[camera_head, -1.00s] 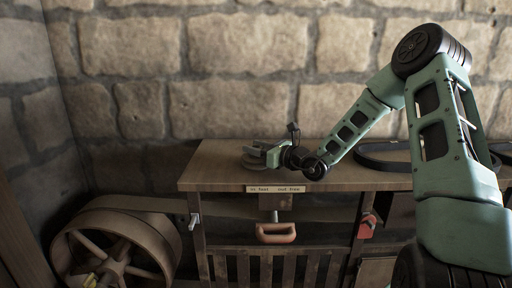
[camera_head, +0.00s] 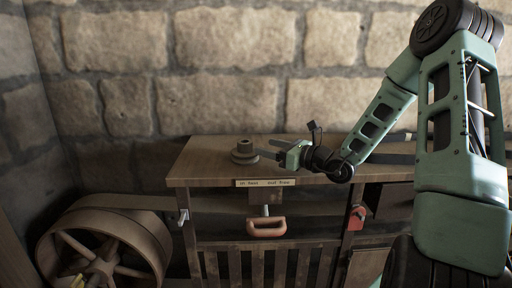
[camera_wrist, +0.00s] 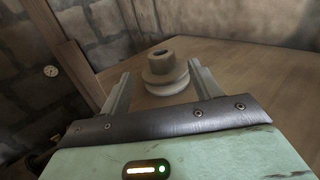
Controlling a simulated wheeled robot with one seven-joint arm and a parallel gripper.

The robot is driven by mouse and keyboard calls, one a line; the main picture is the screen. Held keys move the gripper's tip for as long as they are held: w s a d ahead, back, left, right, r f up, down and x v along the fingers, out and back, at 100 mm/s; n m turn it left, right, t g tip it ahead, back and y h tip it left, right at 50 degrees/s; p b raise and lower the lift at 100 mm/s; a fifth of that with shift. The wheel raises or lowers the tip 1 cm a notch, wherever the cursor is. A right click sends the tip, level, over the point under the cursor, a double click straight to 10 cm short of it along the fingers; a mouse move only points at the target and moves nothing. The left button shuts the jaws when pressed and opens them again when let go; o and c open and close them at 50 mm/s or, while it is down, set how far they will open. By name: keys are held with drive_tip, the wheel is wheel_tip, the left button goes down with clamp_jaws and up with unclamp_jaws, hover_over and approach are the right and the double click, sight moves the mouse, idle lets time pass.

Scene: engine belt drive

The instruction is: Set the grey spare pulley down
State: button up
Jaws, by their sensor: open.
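The grey spare pulley (camera_head: 244,152) stands upright on the wooden bench top near its left end. It is a stepped disc with a narrower hub on top. It also shows in the wrist view (camera_wrist: 166,75), just beyond and between my finger tips. My gripper (camera_head: 268,150) is open and empty, to the right of the pulley in the head view. In the wrist view its two fingers (camera_wrist: 160,92) are spread wide, with the pulley apart from them or only at their ends; I cannot tell whether they touch.
The wooden bench (camera_head: 205,170) has bare top around the pulley. A label strip (camera_head: 265,183) and an orange-red handle (camera_head: 267,227) are on its front. A large spoked wheel with a belt (camera_head: 105,245) stands at lower left. A stone wall is behind.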

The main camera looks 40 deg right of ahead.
drive_tip(key=shift+v, duration=1.4)
drive_tip(key=s+a+n+g+y, duration=0.3)
drive_tip(key=a+n+g+y, duration=0.5)
drive_tip(key=a, duration=0.9)
drive_tip(key=s+a+f+n+g+h, duration=0.35)
drive_tip(key=s+a+n+g, duration=0.55)
drive_tip(key=s+a+n, duration=0.3)
drive_tip(key=s+a+f+n+h, duration=0.1)
drive_tip(key=s+n+h, duration=0.4)
drive_tip(key=n, duration=0.5)
drive_tip(key=s+a+f+n+h, duration=0.1)
drive_tip(key=s+a+n+h, duration=0.2)
drive_tip(key=s+n+h, duration=0.2)
drive_tip(key=s+n, duration=0.3)
drive_tip(key=n, duration=0.1)
drive_tip(key=shift+n, duration=0.4)
drive_tip(key=shift+f, duration=0.1)
